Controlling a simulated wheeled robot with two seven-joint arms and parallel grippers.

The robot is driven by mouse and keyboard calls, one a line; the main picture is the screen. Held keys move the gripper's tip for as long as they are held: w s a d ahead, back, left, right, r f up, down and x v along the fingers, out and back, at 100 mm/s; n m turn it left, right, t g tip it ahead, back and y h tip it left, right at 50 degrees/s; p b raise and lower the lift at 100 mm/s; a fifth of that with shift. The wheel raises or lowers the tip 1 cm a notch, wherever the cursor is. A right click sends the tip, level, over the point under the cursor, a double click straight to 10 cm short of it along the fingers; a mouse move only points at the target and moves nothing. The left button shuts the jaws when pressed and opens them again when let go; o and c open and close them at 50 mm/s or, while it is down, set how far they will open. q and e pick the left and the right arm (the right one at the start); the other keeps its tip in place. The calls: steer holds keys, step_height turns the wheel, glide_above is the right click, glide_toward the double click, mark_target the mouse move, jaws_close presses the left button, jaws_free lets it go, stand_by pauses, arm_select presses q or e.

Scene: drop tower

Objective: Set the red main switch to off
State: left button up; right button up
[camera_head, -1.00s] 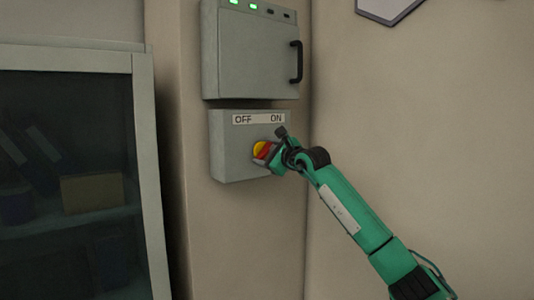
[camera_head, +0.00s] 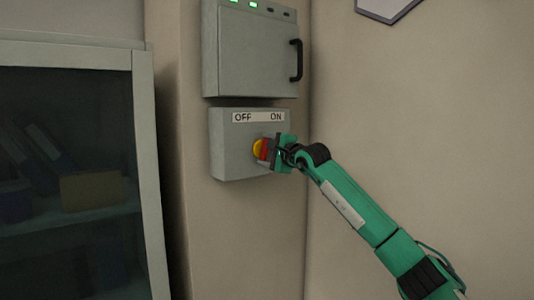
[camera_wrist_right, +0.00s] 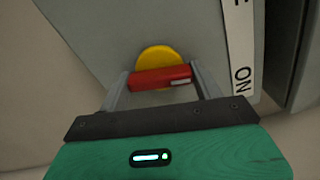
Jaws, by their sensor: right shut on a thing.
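The red switch handle (camera_head: 264,149) sits on a yellow round plate (camera_head: 257,148) on the front of a grey switch box (camera_head: 231,151). A label above reads OFF at left and ON at right. The handle looks near upright in the head view, partly hidden by my right gripper (camera_head: 271,152). In the right wrist view, the red handle (camera_wrist_right: 160,78) lies between the two grey fingers of my right gripper (camera_wrist_right: 160,86), shut on its ends. The yellow plate (camera_wrist_right: 155,56) shows behind it. My left gripper is out of view.
A grey cabinet (camera_head: 255,55) with a black handle (camera_head: 296,62) and green lights hangs just above the switch box. A glass-fronted cupboard (camera_head: 150,170) stands at left. The wall to the right is clear around my arm.

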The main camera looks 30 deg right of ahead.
steer(key=n, duration=0.5)
steer(key=shift+n, duration=0.3)
steer(key=n, duration=0.4)
steer(key=shift+a+n+p, duration=0.1)
steer(key=shift+n+p, duration=0.2)
steer(key=shift+p, duration=0.1)
steer(key=shift+f+n, duration=0.1)
steer(key=shift+n, duration=0.8)
steer(key=o, duration=1)
